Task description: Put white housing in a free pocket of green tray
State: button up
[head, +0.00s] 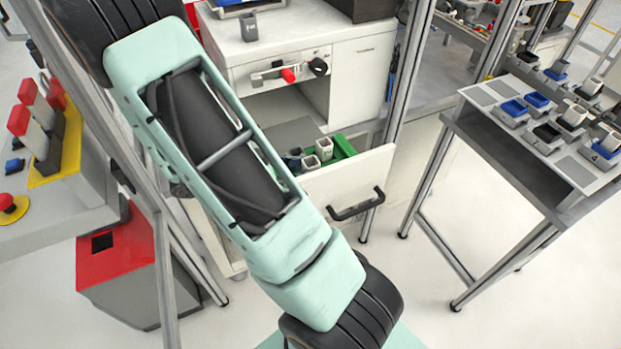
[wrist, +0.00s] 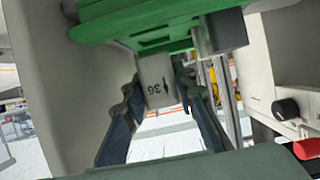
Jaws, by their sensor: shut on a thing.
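My gripper (wrist: 158,88) is shut on a white housing (wrist: 157,76) marked 36, with one dark finger on each side of it. In the wrist view the green tray (wrist: 95,27) spans the top of the picture, and the housing's upper end is close against its edge. Whether they touch, I cannot tell. In the head view the green tray (head: 344,147) shows partly in the open drawer, with light housings (head: 325,147) near it. My arm covers much of the drawer there, and my gripper cannot be made out clearly.
The drawer front (head: 350,185) with a black handle stands out from a white cabinet (head: 360,75). A red knob (head: 288,75) sits on the cabinet above. A side table (head: 550,140) with housings on blue and black holders stands right. Floor between them is clear.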

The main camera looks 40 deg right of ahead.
jog(key=shift+f, duration=1.9)
jog(key=shift+f, duration=0.1)
jog(key=o, duration=1)
jog(key=shift+a, duration=0.1)
jog(key=v, duration=0.7)
jog(key=shift+a+r+b, duration=0.1)
jog(key=shift+r+b, duration=0.15)
jog(key=shift+b, duration=0.1)
jog(key=shift+w, duration=0.1)
